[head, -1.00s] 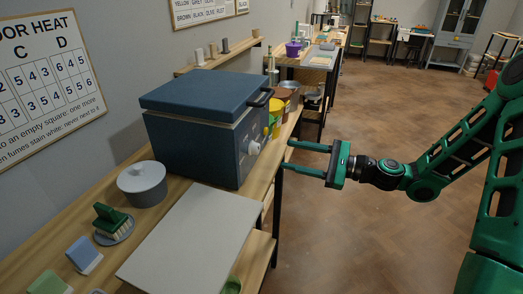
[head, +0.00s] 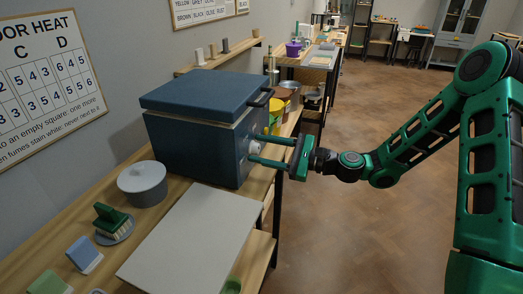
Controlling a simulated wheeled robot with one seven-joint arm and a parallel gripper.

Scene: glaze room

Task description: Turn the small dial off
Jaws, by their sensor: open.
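The blue kiln-like box (head: 195,140) stands on the wooden bench with its lid shut. A pale round dial (head: 254,148) is on its right-hand front panel. Its pointer setting is too small to read, and other details of the panel are small or partly hidden. My gripper (head: 256,149) is open, its two green fingers pointing left at the panel, one above and one below the pale dial. I cannot tell whether the fingers touch the dial.
A grey board (head: 190,240) lies on the bench in front of the box. A lidded grey pot (head: 143,186) and a green brush (head: 112,222) stand to its left. Yellow and brown buckets (head: 276,112) stand behind the panel.

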